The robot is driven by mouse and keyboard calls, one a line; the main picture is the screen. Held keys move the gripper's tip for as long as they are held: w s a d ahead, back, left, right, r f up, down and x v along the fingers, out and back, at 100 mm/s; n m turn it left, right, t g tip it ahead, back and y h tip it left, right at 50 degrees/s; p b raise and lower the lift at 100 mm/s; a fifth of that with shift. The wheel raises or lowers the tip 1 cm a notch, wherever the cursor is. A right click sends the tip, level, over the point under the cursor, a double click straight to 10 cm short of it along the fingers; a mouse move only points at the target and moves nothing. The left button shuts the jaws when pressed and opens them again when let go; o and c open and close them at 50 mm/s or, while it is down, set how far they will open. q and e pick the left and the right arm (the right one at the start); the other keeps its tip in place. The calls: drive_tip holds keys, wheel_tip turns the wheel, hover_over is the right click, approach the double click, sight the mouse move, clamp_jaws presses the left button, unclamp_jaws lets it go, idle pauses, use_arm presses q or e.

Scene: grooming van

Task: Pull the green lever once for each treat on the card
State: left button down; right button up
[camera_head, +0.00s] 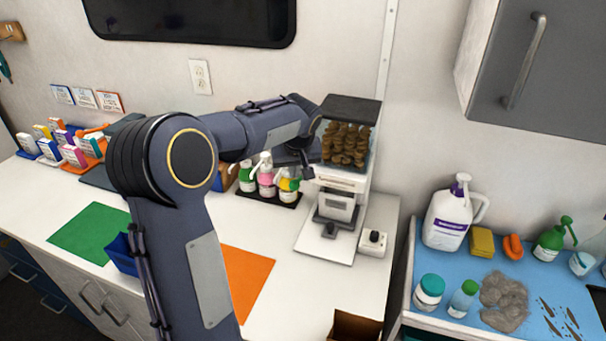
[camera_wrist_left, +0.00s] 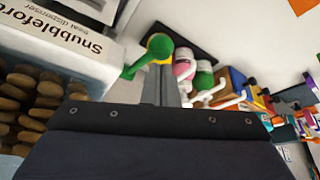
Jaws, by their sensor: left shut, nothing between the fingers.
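The treat dispenser (camera_head: 342,185), with brown treats in its clear hopper, stands on the white counter. Its lettered white side and treats (camera_wrist_left: 35,112) show at left in the left wrist view. A green piece with a round end, apparently the green lever (camera_wrist_left: 158,45), lies just beyond my left fingertips (camera_wrist_left: 163,68), in front of a yellow bottle. I cannot tell whether they touch. In the head view, my left gripper (camera_head: 307,172) is shut and empty at the dispenser's left side. The lever is mostly hidden there. I cannot identify a treat card. My right gripper is out of view.
Several pump bottles (camera_head: 266,178) stand left of the dispenser, close to my left gripper. Green (camera_head: 90,231) and orange (camera_head: 246,280) mats lie on the counter. Wall cards (camera_head: 84,98) hang at left.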

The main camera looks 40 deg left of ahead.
sight(295, 185)
use_arm(q)
drive_tip(key=shift+f+b, duration=2.5)
drive_tip(key=shift+f, duration=0.8)
drive_tip(key=shift+r+p, duration=2.75)
drive_tip(key=shift+r, duration=0.9)
drive_tip(key=shift+f, duration=0.1)
drive_tip(key=shift+f+b, duration=2.9)
drive_tip(key=shift+f, duration=0.5)
drive_tip(key=shift+r, duration=0.15)
drive_tip(key=shift+r+p, duration=2.65)
drive_tip(key=shift+r, duration=0.65)
